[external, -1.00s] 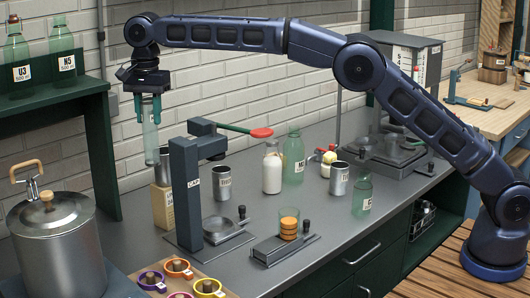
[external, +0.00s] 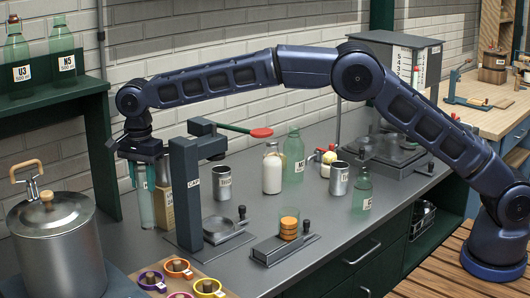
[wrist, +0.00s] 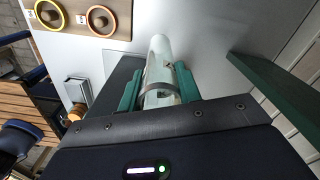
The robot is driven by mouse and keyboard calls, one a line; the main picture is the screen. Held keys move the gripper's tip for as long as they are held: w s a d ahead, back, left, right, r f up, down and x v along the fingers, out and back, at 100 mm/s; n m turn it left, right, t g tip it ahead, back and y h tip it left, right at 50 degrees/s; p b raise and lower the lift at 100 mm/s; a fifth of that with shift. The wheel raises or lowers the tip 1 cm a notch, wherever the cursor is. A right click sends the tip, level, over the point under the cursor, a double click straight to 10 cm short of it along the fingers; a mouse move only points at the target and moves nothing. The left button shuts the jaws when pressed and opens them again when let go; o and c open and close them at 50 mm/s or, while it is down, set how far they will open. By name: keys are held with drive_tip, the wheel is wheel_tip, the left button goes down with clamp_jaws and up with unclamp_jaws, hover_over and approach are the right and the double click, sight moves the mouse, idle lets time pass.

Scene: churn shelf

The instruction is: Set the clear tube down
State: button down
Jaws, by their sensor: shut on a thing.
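The clear tube (external: 146,208) is upright in my gripper (external: 147,172), left of the dark capping press (external: 187,195). Its lower end is at or just above the grey counter; I cannot tell if it touches. In the wrist view the tube (wrist: 160,52) shows between the two green fingers of my gripper (wrist: 158,86), which are shut on it, with a grey band around it. Its top is partly hidden by my gripper in the external view.
A steel pot (external: 55,240) stands at left and a green shelf (external: 50,95) with bottles is above it. Colored rings (external: 178,268) lie on a board in front. Bottles and steel cups stand to the right.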

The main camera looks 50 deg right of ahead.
wheel_tip(320, 180, down, 7)
idle(0.5)
drive_tip(key=c, duration=1)
unclamp_jaws()
drive_tip(key=shift+f, duration=0.1)
drive_tip(key=shift+o, duration=0.2)
wheel_tip(320, 180, up, 12)
drive_tip(key=shift+r, duration=0.2)
